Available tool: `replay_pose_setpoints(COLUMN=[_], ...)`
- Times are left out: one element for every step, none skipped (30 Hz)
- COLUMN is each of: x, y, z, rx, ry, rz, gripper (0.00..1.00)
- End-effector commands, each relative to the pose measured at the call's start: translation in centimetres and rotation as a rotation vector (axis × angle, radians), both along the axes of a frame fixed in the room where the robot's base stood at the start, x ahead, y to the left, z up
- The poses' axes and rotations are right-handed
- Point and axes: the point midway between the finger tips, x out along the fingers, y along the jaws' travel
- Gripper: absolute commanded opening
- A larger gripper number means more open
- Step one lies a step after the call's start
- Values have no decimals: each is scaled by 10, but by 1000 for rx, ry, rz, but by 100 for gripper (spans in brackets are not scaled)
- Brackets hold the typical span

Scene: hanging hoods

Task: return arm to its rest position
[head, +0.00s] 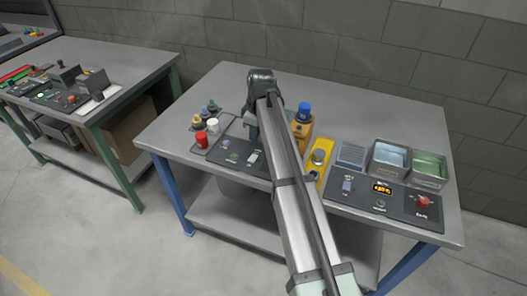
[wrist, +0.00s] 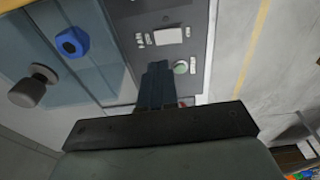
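My arm reaches from the bottom of the head view up over the workbench (head: 350,100) and bends down at its far end. It hides most of my gripper there. In the wrist view my gripper (wrist: 158,85) shows as dark fingers close together, with nothing visible between them. They point toward a dark control panel (wrist: 150,20) with a pale switch (wrist: 168,36) and a green round button (wrist: 181,67). The fingers overlap the panel in the picture; I cannot tell how far above it they are.
Farther right are bins (head: 388,160) and a panel with a red button (head: 423,200). The bench's back is clear.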

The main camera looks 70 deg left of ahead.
Motion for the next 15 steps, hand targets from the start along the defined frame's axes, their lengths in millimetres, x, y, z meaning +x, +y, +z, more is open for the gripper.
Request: replay_pose_setpoints(x=[0, 0, 0, 0, 0, 0, 0, 0, 2, 3, 5, 9, 12, 16, 22], y=[0, 0, 0, 0, 0, 0, 0, -2, -5, -10, -16, -27, -38, -50, -69], z=[0, 0, 0, 0, 0, 0, 0, -1, -2, -4, -6, -10, -14, -18, -24], rx=[0, 0, 0, 0, 0, 0, 0, -1, -4, -9, -14, -25, -36, -49, -68], ry=[0, 0, 0, 0, 0, 0, 0, -1, -2, -4, -7, -11, -15, -19, -28], rz=[0, 0, 0, 0, 0, 0, 0, -1, -2, -5, -7, -14, -19, -26, -35], gripper=[0, 0, 0, 0, 0, 0, 0, 0, 0, 0, 0, 0, 0, 0, 0])
